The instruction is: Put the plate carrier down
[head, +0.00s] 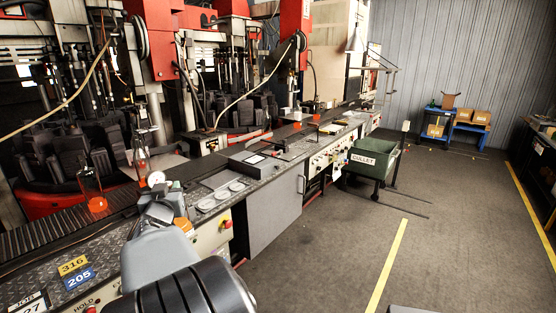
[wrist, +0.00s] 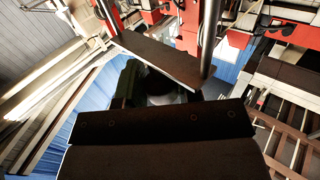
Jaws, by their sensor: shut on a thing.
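My gripper (head: 165,203) is low in the head view, over the near edge of the machine bench, largely covered by my own grey wrist. It is shut. In the wrist view, what seems to be the plate carrier is a dark brown flat bar (wrist: 155,58) with dark upright posts, tilted and close to the camera. The gripper's contact with it is hidden by a wide dark block in front. I cannot tell from the head view whether the carrier touches the bench.
The patterned bench top (head: 120,240) runs away along the conveyor (head: 50,228). A shallow tray with round plates (head: 222,194) lies just beyond my gripper. A green cullet cart (head: 372,160) stands farther off.

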